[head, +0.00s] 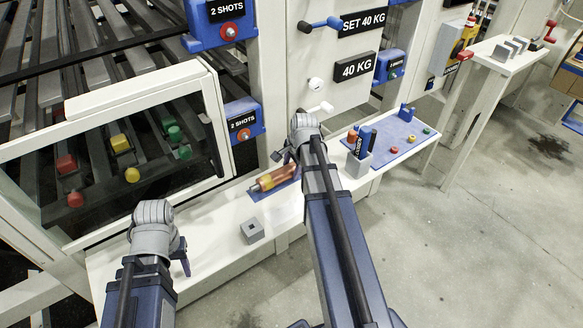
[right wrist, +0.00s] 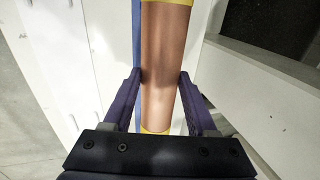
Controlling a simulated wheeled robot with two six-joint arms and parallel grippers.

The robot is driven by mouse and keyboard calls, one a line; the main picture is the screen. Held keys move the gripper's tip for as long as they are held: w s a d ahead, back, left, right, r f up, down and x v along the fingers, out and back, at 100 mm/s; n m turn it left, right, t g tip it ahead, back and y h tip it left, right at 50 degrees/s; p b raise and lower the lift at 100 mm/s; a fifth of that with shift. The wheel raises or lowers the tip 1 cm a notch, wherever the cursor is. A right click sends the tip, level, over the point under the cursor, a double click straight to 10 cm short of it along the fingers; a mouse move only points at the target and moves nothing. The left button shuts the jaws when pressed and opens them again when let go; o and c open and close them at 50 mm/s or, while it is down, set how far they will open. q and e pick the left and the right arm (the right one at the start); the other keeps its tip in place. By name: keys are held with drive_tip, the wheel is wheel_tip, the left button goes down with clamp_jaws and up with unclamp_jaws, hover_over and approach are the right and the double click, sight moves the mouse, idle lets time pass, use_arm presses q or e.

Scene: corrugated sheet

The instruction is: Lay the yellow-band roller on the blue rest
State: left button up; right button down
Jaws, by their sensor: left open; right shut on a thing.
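The yellow-band roller (head: 272,178) is a copper-coloured cylinder with yellow bands near its ends. It lies level over the blue rest (head: 257,194) on the white shelf; I cannot tell whether it touches. My right gripper (head: 286,160) is shut on the roller. In the right wrist view, the fingers (right wrist: 160,88) hold the roller (right wrist: 163,50) around its middle, and a blue strip shows behind it. My left gripper (head: 182,258) is open and empty, left of the shelf's grey block and apart from the roller.
A grey block with a hole (head: 252,231) stands on the white shelf (head: 215,250). To the right are a grey holder with markers (head: 359,160) and a blue mat (head: 395,137) with small coloured buttons. A framed window (head: 130,150) and blue dispensers (head: 243,120) stand behind.

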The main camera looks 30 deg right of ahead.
drive_tip(key=shift+c, duration=0.6)
unclamp_jaws()
use_arm(q)
drive_tip(key=shift+r, duration=0.1)
use_arm(e)
drive_tip(key=shift+r, duration=0.1)
use_arm(q)
wheel_tip(320, 180, up, 7)
drive_tip(key=p, duration=0.7)
drive_tip(key=shift+r+p, duration=0.2)
drive_tip(key=shift+p, duration=0.1)
use_arm(e)
drive_tip(key=v, duration=0.7)
drive_tip(key=shift+s+r, duration=0.2)
drive_tip(key=shift+r, duration=0.15)
